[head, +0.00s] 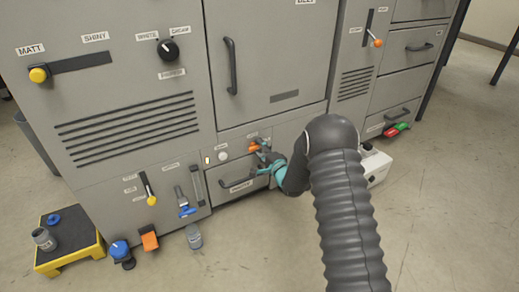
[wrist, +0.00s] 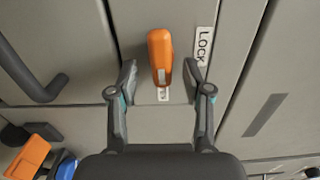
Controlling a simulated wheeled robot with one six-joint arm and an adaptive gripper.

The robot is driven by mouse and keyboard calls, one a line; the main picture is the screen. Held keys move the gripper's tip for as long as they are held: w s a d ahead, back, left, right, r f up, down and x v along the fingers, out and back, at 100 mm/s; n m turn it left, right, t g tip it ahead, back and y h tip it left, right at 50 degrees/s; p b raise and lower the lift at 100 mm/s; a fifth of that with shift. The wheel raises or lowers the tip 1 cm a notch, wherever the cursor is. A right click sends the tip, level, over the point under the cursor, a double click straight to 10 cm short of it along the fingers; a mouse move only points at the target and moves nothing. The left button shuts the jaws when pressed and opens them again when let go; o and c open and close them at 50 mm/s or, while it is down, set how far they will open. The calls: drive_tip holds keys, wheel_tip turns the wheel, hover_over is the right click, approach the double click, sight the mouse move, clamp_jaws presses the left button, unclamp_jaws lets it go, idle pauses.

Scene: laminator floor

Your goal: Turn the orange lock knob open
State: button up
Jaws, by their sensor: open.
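The orange lock knob (wrist: 160,55) is a rounded bar on the grey cabinet front, with a pale stripe on its lower part. A LOCK label (wrist: 203,45) is to its right in the wrist view. My gripper (wrist: 162,82) is open, with one finger on each side of the knob and a gap visible on both sides. In the head view the knob (head: 254,146) is small, above a drawer, with my gripper (head: 262,153) right at it and partly covering it.
A dark drawer handle (head: 238,184) lies just below the knob; a dark handle (wrist: 30,70) shows at left in the wrist view. A white box (head: 376,165) stands on the floor behind my arm. A yellow-edged step (head: 75,262) and an orange pedal (head: 149,238) are at lower left.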

drive_tip(key=v, duration=1.1)
drive_tip(key=shift+s, duration=0.25)
